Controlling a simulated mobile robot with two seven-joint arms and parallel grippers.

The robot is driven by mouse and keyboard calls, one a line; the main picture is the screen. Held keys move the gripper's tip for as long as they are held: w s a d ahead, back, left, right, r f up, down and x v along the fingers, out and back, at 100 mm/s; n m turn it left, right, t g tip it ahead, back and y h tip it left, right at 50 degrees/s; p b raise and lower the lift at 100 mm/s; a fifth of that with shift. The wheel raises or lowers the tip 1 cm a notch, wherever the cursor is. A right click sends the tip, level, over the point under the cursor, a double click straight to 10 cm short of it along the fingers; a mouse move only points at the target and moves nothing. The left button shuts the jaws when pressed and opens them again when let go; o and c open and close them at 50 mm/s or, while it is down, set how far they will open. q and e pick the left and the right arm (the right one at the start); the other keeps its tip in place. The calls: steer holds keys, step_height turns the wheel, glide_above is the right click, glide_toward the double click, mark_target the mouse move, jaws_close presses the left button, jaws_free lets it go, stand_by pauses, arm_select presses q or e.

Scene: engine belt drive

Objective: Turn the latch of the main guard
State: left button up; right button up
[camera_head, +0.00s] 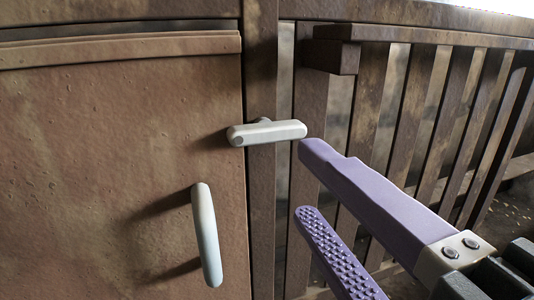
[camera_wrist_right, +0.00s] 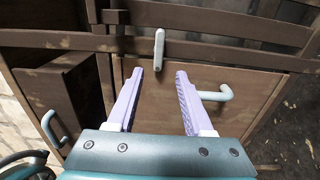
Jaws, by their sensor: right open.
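The latch (camera_head: 266,132) is a pale grey bar on the upright post at the right edge of the brown guard panel (camera_head: 110,150). In the head view it lies nearly level, with its left end over the panel's edge. My right gripper (camera_head: 312,182) has purple fingers and is open and empty, just right of and below the latch, apart from it. In the right wrist view the latch (camera_wrist_right: 159,48) is beyond the fingertips (camera_wrist_right: 160,72), between them from side to side. My left gripper is not in view.
A pale grey handle (camera_head: 206,234) stands upright on the panel below the latch. Wooden slats (camera_head: 400,110) with gaps fill the right side behind my right gripper. The right wrist view also shows another handle (camera_wrist_right: 50,127) at the far left.

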mark_target(271, 138)
steer(key=b+x, duration=0.1)
steer(key=x, duration=0.8)
steer(key=shift+w, duration=0.35)
steer(key=shift+c, duration=1.2)
jaws_close()
